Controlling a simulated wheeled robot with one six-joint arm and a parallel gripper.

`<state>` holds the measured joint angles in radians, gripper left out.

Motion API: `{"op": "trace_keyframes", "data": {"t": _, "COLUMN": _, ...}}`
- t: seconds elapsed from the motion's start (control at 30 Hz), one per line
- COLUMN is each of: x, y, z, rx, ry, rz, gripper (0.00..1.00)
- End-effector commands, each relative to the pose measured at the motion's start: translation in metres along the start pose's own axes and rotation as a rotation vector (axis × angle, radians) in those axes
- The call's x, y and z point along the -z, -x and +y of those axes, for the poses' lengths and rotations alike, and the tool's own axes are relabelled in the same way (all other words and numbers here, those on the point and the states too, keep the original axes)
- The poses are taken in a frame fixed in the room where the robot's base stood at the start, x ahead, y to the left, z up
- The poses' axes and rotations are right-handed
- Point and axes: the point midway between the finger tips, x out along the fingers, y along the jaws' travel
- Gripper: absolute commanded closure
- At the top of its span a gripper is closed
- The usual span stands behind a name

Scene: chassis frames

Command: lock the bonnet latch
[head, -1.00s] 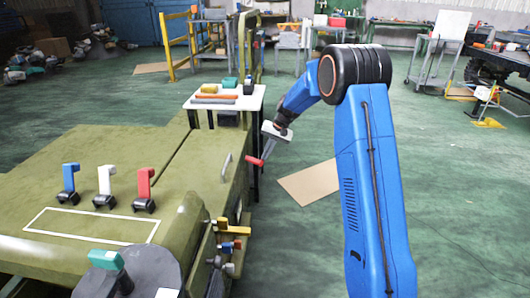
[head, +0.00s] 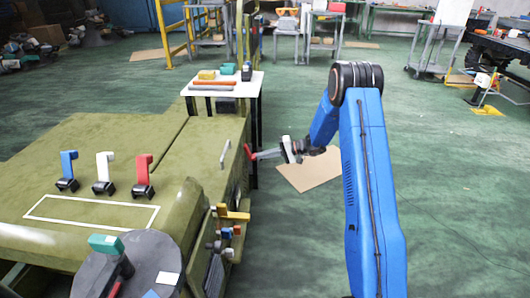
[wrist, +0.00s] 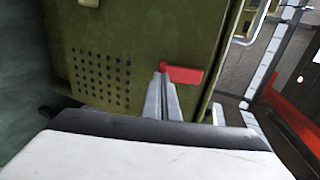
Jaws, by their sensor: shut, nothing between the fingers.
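A red latch handle (head: 248,151) shows beside the right edge of the green vehicle body (head: 195,165). In the wrist view the red handle (wrist: 183,74) lies sideways, just right of my fingertips, against the green side panel. My gripper (head: 256,156) comes in from the right, its fingers pointing left at the handle. In the wrist view my gripper (wrist: 163,76) has its fingers together, with nothing between them. The tips appear at the handle's left end; I cannot tell whether they touch it. The latch's mount is hidden.
Blue (head: 68,166), white (head: 104,168) and red (head: 144,170) levers stand on the bonnet. A grey grab handle (head: 225,153) is left of the latch. A white table (head: 221,92) with tools stands behind. The floor right of the vehicle is mostly free; cardboard (head: 312,172) lies there.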

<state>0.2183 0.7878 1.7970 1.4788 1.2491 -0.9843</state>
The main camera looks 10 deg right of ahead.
Motion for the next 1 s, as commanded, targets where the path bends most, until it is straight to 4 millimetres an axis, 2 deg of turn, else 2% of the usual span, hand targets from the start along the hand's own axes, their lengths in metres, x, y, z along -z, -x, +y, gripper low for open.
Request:
{"op": "trace_keyframes", "data": {"t": 0.1, "x": 0.000, "y": -0.009, "z": 0.009, "rx": 0.097, "ry": -0.005, "rz": -0.001, "gripper": 1.00}}
{"op": "trace_keyframes", "data": {"t": 0.33, "x": -0.001, "y": -0.023, "z": 0.016, "rx": 0.249, "ry": -0.002, "rz": -0.002, "gripper": 1.00}}
{"op": "trace_keyframes", "data": {"t": 1.0, "x": 0.000, "y": -0.035, "z": 0.019, "rx": 0.240, "ry": 0.000, "rz": -0.002, "gripper": 1.00}}
